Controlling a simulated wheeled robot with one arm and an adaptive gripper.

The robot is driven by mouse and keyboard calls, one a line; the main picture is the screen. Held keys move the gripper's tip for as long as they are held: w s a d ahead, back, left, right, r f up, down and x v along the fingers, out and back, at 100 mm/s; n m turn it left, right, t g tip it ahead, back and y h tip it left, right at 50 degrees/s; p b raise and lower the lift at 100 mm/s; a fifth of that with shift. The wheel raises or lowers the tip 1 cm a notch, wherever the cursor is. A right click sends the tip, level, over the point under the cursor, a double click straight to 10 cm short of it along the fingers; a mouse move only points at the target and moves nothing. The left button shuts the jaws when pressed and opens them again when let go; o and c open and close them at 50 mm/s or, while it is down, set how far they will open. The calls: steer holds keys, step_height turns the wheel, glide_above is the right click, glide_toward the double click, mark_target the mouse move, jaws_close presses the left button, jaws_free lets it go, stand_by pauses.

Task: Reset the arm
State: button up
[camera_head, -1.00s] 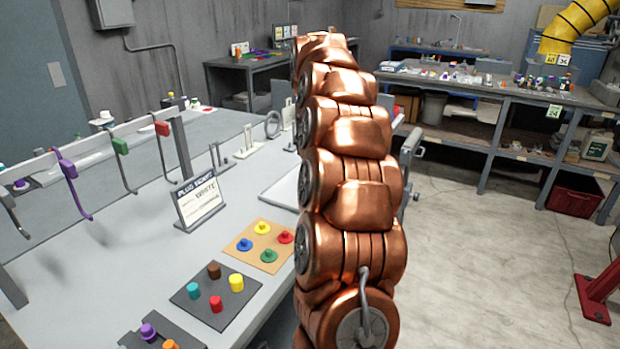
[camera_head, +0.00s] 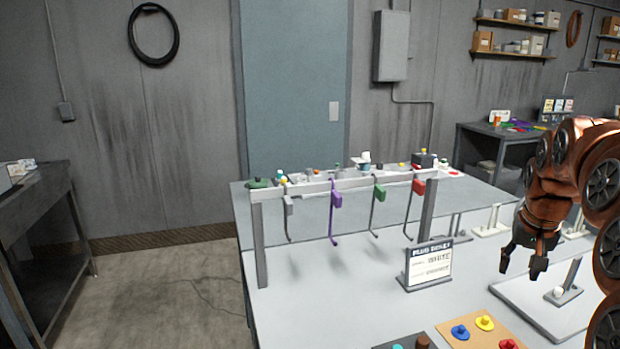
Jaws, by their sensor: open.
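My copper-coloured arm (camera_head: 565,165) is bent at the right edge of the view, its links partly cut off by the frame. My gripper (camera_head: 521,270) hangs from it, pointing down, with its two dark fingers apart and nothing between them. It appears over the right part of the grey table (camera_head: 350,310), near a pale board (camera_head: 510,290). I cannot tell its exact height above the table.
A rail (camera_head: 300,188) with hanging coloured hooks stands on the table. A tan board (camera_head: 455,325) with coloured pegs lies in front. Open floor (camera_head: 170,290) shows at left, beside a dark bench (camera_head: 40,215).

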steer(key=s+a+f+n+g+y+p, duration=0.1)
steer(key=s+a+f+n+g+p, duration=0.2)
steer(key=s+a, duration=1.3)
steer(key=s+a+f+n, duration=0.1)
steer(key=s+a, duration=0.2)
steer(key=s, duration=0.2)
steer(key=s+a+f+n+g+p, duration=0.1)
steer(key=s+a+f, duration=0.1)
steer(key=s, duration=0.4)
steer(key=s+a+f, duration=0.1)
steer(key=s+a, duration=0.3)
steer(key=s, duration=0.1)
steer(key=shift+s+f+n+p, duration=0.25)
steer(key=shift+s+n+p, duration=0.05)
steer(key=shift+n+p, duration=0.1)
